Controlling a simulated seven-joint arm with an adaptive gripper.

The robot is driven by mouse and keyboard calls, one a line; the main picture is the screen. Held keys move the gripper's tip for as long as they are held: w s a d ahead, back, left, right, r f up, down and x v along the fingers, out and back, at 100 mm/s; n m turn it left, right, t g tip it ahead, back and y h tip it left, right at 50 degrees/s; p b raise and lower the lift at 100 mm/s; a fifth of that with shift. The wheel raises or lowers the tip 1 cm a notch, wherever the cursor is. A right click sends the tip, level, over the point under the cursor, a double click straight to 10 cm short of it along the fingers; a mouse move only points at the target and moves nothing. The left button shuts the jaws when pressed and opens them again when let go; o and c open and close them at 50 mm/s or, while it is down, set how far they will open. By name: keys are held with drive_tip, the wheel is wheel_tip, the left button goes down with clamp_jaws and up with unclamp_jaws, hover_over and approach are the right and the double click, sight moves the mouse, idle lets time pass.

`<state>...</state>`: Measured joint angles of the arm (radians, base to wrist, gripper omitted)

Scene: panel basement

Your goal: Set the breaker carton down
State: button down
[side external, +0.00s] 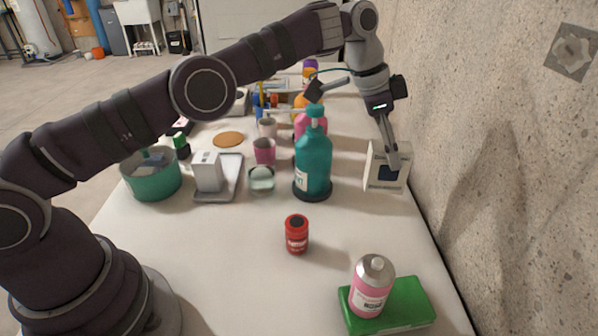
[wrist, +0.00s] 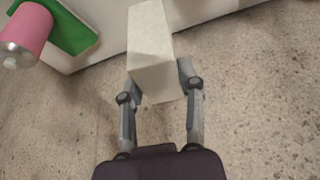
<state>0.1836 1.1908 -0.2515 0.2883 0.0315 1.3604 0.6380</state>
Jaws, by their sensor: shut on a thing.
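The breaker carton (side external: 385,168) is a white box with a dark blue patch on its side, at the right edge of the table next to the concrete wall. My gripper (side external: 392,165) is shut on it from above. In the wrist view the carton (wrist: 152,52) sits between the two fingers of my gripper (wrist: 160,88), its pale plain top facing the camera. The carton looks roughly upright. I cannot tell whether its base touches the table.
A teal pump bottle (side external: 313,160) stands left of the carton. A red jar (side external: 297,234) is nearer the front. A pink bottle (side external: 371,288) is at a green box (side external: 408,304) at the front right. A white box (side external: 207,171) is on a grey tray (side external: 232,178). Table between jar and wall is clear.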

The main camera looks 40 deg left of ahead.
drive_tip(key=shift+s+r+m, duration=0.15)
drive_tip(key=shift+s+m, duration=0.1)
drive_tip(key=shift+m, duration=0.15)
drive_tip(key=s+a+f+m+g, duration=0.15)
drive_tip(key=s+m+g, duration=0.45)
drive_tip(key=s+m, duration=1.25)
drive_tip(key=s+f+n, duration=0.1)
drive_tip(key=f, duration=0.1)
drive_tip(key=s+f, duration=0.2)
drive_tip(key=f, duration=0.1)
drive_tip(key=s+f+n, duration=0.1)
drive_tip(key=s+f, duration=0.1)
drive_tip(key=f, duration=0.1)
drive_tip(key=shift+f+n, duration=0.2)
drive_tip(key=shift+n, duration=0.15)
drive_tip(key=shift+f, duration=0.15)
drive_tip(key=c, duration=0.7)
unclamp_jaws()
